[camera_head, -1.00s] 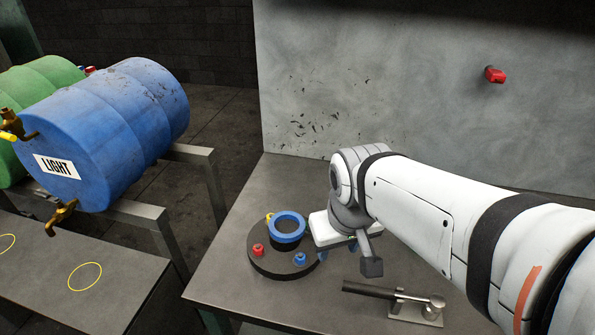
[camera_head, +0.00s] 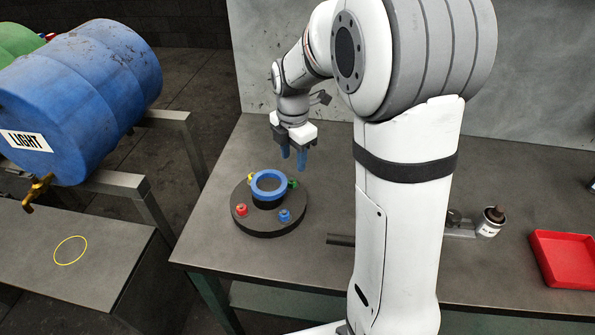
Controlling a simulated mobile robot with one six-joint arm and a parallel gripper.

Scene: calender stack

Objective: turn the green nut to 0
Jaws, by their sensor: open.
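A round dark base (camera_head: 268,225) stands on the grey table, with a blue ring (camera_head: 269,184) on a black post at its middle. Small coloured nuts sit around the ring. The green nut (camera_head: 293,184) is at the right side of the ring, partly hidden, and any numbers are too small to read. My gripper (camera_head: 294,160) points down above and just behind the green nut, with its two blue fingertips apart and nothing between them. I cannot tell how high it is above the table.
A red nut (camera_head: 241,210), a blue nut (camera_head: 285,215) and a yellow nut (camera_head: 251,178) share the base. A red tray (camera_head: 565,259) and a bottle (camera_head: 490,222) stand at the right. A blue barrel (camera_head: 75,95) lies on a rack at the left. My arm covers the table's middle.

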